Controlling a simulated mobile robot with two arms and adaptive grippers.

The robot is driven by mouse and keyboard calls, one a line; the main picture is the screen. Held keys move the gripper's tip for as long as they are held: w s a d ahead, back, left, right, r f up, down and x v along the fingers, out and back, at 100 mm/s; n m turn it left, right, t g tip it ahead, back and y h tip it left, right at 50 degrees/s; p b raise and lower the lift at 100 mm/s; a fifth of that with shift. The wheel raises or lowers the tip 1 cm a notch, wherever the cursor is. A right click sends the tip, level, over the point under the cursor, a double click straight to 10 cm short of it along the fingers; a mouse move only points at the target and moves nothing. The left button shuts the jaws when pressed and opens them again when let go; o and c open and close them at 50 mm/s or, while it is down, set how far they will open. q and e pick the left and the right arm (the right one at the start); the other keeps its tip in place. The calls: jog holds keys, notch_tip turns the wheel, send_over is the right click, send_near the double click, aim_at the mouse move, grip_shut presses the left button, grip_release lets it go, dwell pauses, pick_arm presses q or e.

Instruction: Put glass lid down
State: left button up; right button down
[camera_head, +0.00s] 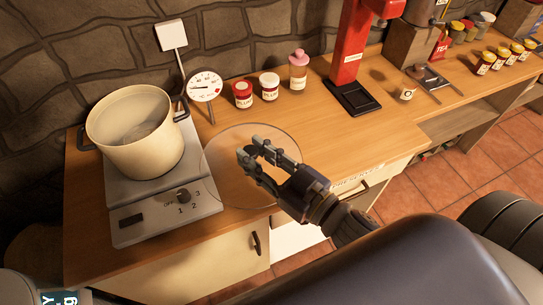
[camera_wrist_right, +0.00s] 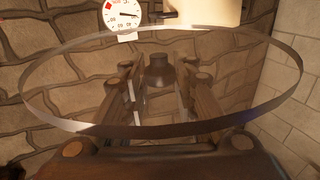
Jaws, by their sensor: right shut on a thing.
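The clear round glass lid (camera_head: 222,172) is beside the hotplate, over the wooden counter. My right gripper (camera_head: 250,151) is shut on the lid, with its fingers above the glass in the head view. In the right wrist view the lid's rim (camera_wrist_right: 52,118) spans most of the picture, and a dark knob (camera_wrist_right: 160,74) shows between the fingers (camera_wrist_right: 158,88). I cannot tell whether the lid touches the counter. The cream pot (camera_head: 150,160) stands uncovered on the hotplate (camera_head: 125,205). My left gripper is out of view.
A dial thermometer (camera_head: 204,87) stands behind the hotplate. Two small jars (camera_head: 243,95) (camera_head: 269,88) and a pink-capped bottle (camera_head: 298,74) stand near the wall. A red stand (camera_head: 346,65) is further right. The wooden counter (camera_head: 325,132) right of the lid is clear.

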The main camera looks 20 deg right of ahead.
aim_at(227, 163)
jog(key=w+a+n+g+y, duration=0.1)
jog(key=a+y, duration=0.1)
jog(key=w+a+r+n+g+y, duration=0.1)
jog(key=n, duration=0.1)
jog(key=a+n+g+y, duration=0.1)
jog(key=a+y, duration=0.1)
jog(key=shift+w+a+r+g+y, duration=0.3)
jog(key=shift+w+r, duration=0.1)
jog(key=shift+w+a+r+n+g+y, duration=0.3)
jog(key=shift+a+n+g+y, duration=0.3)
jog(key=shift+a+g, duration=0.25)
jog(key=shift+w+a+r+n+g+y, duration=0.15)
jog(key=shift+w+a+n+g+y, duration=0.35)
jog(key=shift+a+n+g, duration=0.3)
jog(key=shift+w+a+r+n+g+y, duration=0.3)
jog(key=shift+a+n+g+y, duration=0.3)
jog(key=shift+a+g, duration=0.25)
jog(key=shift+n, duration=0.3)
jog(key=shift+s+d+n+g+y, duration=0.1)
jog(key=shift+d+n+g+y, duration=0.3)
jog(key=shift+g, duration=0.45)
jog(key=shift+d+n+g+y, duration=0.3)
jog(key=shift+d+n+g, duration=0.15)
jog(key=shift+g, duration=0.4)
jog(key=shift+s+d+n+g+y, duration=0.2)
jog(key=shift+d+n+g, duration=0.1)
jog(key=shift+n+g, duration=0.45)
jog(key=shift+s+d+n+g+y, duration=0.15)
jog(key=shift+d+n+g, duration=0.2)
jog(key=shift+g, duration=0.6)
